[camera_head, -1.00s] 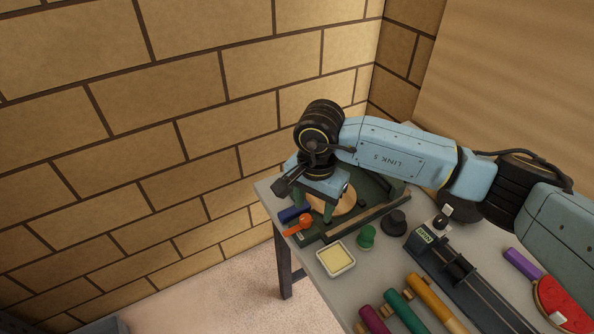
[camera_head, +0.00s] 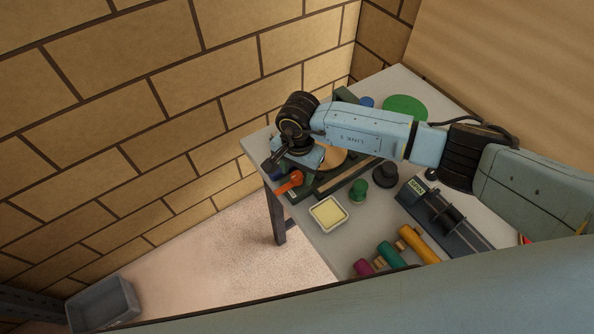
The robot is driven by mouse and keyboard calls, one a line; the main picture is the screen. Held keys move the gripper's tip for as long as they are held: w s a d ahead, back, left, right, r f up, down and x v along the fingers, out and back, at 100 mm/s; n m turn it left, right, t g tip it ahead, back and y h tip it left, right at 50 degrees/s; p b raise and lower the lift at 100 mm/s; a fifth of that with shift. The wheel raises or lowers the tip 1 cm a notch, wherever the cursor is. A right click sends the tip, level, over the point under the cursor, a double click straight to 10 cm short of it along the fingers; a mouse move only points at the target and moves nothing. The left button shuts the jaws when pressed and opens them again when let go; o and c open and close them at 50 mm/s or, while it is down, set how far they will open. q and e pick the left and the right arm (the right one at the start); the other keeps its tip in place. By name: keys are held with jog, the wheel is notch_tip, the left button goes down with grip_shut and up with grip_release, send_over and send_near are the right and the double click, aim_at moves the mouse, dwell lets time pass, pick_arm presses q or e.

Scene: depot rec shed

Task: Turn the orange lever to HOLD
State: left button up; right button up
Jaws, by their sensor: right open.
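The orange lever (camera_head: 290,182) sits at the near left corner of a dark green board (camera_head: 345,180) on the table. Its head is at the board's left end, close to the table's left edge. My right gripper (camera_head: 293,166) is over the board, just behind the lever, pointing down. Its jaws are open, and the fingertips are mostly hidden by its own body. I cannot tell whether a finger touches the lever. No HOLD mark is readable. My left gripper is not in view.
A cream-filled square dish (camera_head: 328,213), a green knob (camera_head: 358,191) and a black knob (camera_head: 385,174) stand right of the lever. Coloured cylinders (camera_head: 391,254) lie nearer. A brick wall (camera_head: 120,130) is close on the left. A grey bin (camera_head: 103,303) is on the floor.

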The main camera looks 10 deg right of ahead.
jog(key=shift+w+f, duration=0.1)
jog(key=shift+f, duration=0.7)
jog(key=c, duration=1)
